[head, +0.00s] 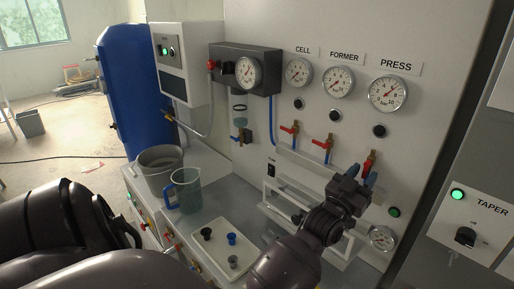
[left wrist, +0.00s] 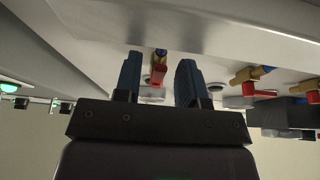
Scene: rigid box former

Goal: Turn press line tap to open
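The press line tap (head: 369,162) is on the white panel below the PRESS gauge (head: 387,93). Its red handle looks roughly upright in the head view, and its lower part is hidden by my gripper. My left gripper (head: 363,175) is at this tap with its blue fingers pointing to the panel. In the left wrist view, the fingers of the left gripper (left wrist: 160,78) are apart, with the red tap handle (left wrist: 158,75) between them. A gap shows on the right side of the handle; contact on the left cannot be told. My right gripper is not in view.
The former tap (head: 322,144) and cell tap (head: 290,129), with red handles pointing left, are left of the press tap. A jug (head: 186,192), bucket (head: 157,166) and white tray (head: 212,259) stand on the bench.

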